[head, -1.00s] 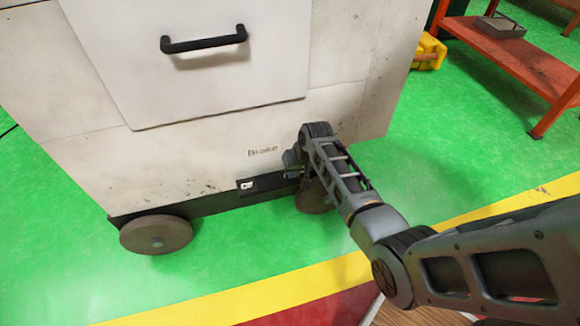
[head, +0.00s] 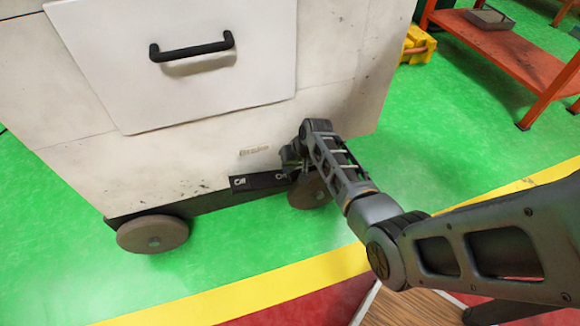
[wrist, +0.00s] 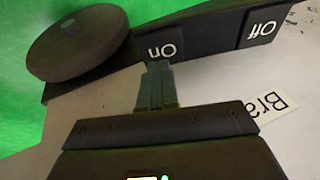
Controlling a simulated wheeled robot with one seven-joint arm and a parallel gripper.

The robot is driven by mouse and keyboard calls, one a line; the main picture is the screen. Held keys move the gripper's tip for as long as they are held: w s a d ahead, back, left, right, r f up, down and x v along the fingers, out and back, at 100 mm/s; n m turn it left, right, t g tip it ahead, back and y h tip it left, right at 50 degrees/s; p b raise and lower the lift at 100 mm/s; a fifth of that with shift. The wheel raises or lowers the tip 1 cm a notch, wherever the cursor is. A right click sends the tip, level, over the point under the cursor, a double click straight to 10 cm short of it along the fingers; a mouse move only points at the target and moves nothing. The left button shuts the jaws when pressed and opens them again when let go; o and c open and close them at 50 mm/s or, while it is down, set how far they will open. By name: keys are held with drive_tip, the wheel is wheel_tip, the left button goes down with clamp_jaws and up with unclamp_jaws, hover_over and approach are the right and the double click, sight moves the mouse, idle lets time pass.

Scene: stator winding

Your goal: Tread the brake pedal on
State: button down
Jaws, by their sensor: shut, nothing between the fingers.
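The brake pedal is a dark strip low on the white cart (head: 180,160), under a "Brake" label (head: 254,150). Its Off part (head: 240,183) is clear to see at left. Its On part (head: 279,177) is partly hidden by my gripper (head: 291,167). In the wrist view the picture is upside down, with the On part (wrist: 163,50) and the Off part (wrist: 262,28) both readable. My gripper (wrist: 158,68) is shut and empty, its fingertips right at the edge of the On part. I cannot tell whether they touch it.
One cart wheel (head: 153,234) stands at left. Another wheel (head: 309,192) is just beyond my gripper, and shows in the wrist view (wrist: 80,42). An orange shelf (head: 510,55) and a yellow object (head: 417,45) stand at the upper right. Green floor is free between.

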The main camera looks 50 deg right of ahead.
drive_tip(key=p+v, duration=0.4)
drive_tip(key=v, duration=0.7)
drive_tip(key=shift+d, duration=0.35)
drive_tip(key=s+a+f+n+t+h, duration=0.2)
drive_tip(key=s+a, duration=0.7)
drive_tip(key=s, duration=0.2)
drive_tip(key=s+a+r+n+t, duration=0.3)
drive_tip(key=s+a+r+t, duration=0.1)
drive_tip(key=s+a+r, duration=0.6)
drive_tip(key=s+a+r+n+t+y, duration=0.1)
drive_tip(key=s+a+r+t, duration=0.15)
drive_tip(key=s+r, duration=0.45)
drive_tip(key=s+a+r+n+t, duration=0.15)
drive_tip(key=s+a+r, duration=0.25)
drive_tip(key=r, duration=0.8)
wheel_tip(320, 180, up, 16)
drive_tip(key=p, duration=1.5)
drive_tip(key=shift+d+f+p, duration=0.15)
drive_tip(key=shift+p, duration=0.2)
drive_tip(key=shift+w, duration=0.1)
